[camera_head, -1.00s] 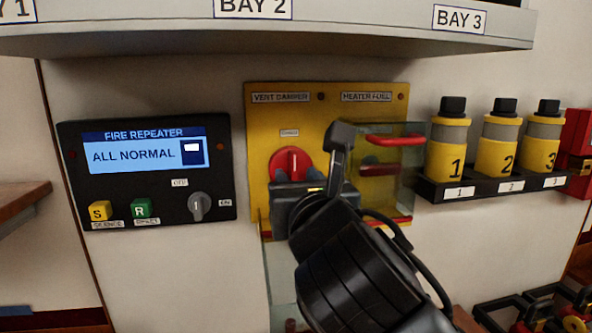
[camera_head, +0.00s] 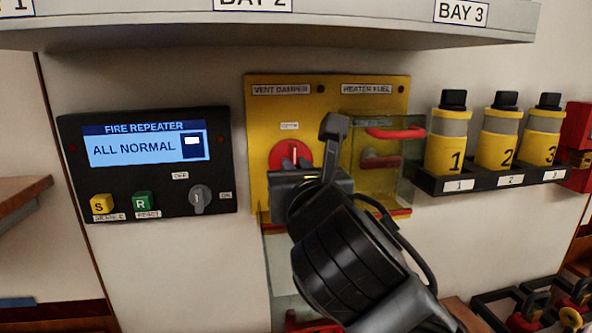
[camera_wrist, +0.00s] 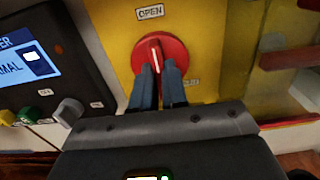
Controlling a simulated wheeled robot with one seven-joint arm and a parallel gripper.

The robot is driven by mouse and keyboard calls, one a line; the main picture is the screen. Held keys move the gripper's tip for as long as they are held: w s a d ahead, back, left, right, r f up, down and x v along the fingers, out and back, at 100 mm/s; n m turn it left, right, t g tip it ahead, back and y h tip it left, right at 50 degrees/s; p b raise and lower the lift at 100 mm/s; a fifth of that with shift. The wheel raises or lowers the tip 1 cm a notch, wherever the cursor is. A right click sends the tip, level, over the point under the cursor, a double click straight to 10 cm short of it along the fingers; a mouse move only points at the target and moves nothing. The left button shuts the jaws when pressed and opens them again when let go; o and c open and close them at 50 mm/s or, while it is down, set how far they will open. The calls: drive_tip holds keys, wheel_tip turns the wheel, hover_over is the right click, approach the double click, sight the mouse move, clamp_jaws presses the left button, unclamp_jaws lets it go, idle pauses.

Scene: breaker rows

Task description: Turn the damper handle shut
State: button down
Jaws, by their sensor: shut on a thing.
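The damper handle is a round red knob (camera_head: 290,153) with a raised grip and a white line, on a yellow panel (camera_head: 258,180) under the VENT DAMPER label. In the wrist view the knob (camera_wrist: 177,48) has its white line nearly upright, towards the OPEN label (camera_wrist: 150,12). A second label (camera_wrist: 191,81), partly hidden, sits at its lower right. My gripper (camera_wrist: 159,77) is shut on the knob's raised grip, one finger on each side. In the head view my gripper's body covers the lower part of the knob and the fingertips are hidden.
Right of the knob, a clear cover (camera_head: 405,180) stands out from the panel near a red HEATER FUEL handle (camera_head: 382,161). A fire repeater box (camera_head: 75,185) is at left. Yellow canisters (camera_head: 446,152) stand in a rack at right. A shelf (camera_head: 350,27) overhangs above.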

drive_tip(key=shift+m, duration=0.3)
drive_tip(key=m, duration=0.3)
drive_tip(key=shift+m+b, duration=0.3)
drive_tip(key=shift+m, duration=0.1)
drive_tip(key=m, duration=0.4)
drive_tip(key=shift+m, duration=0.3)
drive_tip(key=m, duration=0.4)
drive_tip(key=shift+m, duration=2.5)
drive_tip(key=shift+f, duration=0.1)
drive_tip(key=c, duration=1.2)
unclamp_jaws()
drive_tip(key=shift+o, duration=0.2)
drive_tip(key=shift+s, duration=0.1)
